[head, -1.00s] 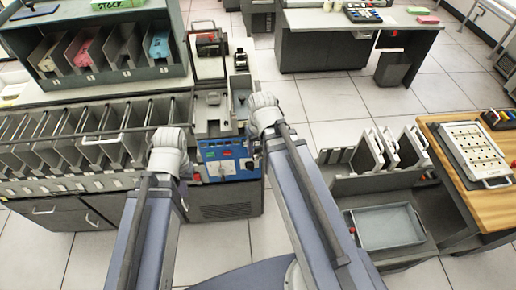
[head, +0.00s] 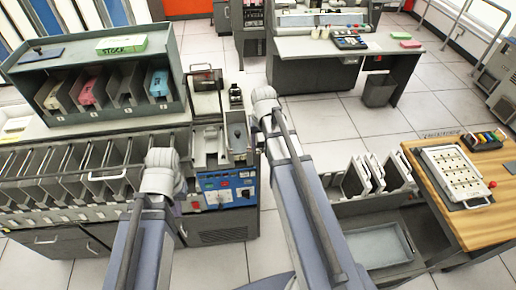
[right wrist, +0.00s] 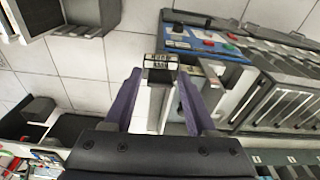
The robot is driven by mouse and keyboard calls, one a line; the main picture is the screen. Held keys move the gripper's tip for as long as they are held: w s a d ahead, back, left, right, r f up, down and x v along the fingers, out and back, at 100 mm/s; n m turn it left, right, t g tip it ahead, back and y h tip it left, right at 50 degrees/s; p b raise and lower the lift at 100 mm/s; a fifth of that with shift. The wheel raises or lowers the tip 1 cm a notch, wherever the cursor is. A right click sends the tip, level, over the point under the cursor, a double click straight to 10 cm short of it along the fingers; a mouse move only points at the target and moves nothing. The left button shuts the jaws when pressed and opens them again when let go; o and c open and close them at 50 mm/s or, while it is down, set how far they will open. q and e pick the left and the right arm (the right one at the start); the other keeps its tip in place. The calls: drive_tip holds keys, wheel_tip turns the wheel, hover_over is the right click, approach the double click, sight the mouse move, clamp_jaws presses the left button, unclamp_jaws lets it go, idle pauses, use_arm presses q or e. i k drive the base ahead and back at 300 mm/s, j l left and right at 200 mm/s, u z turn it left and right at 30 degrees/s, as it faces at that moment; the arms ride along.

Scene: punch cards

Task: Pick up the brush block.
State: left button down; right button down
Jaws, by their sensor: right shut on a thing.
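In the right wrist view, my right gripper (right wrist: 160,75) has two purple fingers closed on the brush block (right wrist: 161,62), a small block with a pale, dark-marked face. The floor and the machine lie beyond it. In the head view, the right arm's wrist hides most of that gripper and I cannot make out the block. My left gripper (head: 178,208) is mostly hidden behind its wrist, with only a bit of purple showing in front of the machine. Its jaws cannot be judged.
A grey machine with a blue control panel (head: 226,190) stands ahead, joined to a row of card pockets (head: 60,180). A wooden-topped table (head: 470,225) with a white tray (head: 455,177) is at right. A grey bin rack (head: 375,247) stands before it. Tiled floor is open between.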

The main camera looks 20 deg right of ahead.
sight(235, 96)
drive_tip(key=i, duration=1)
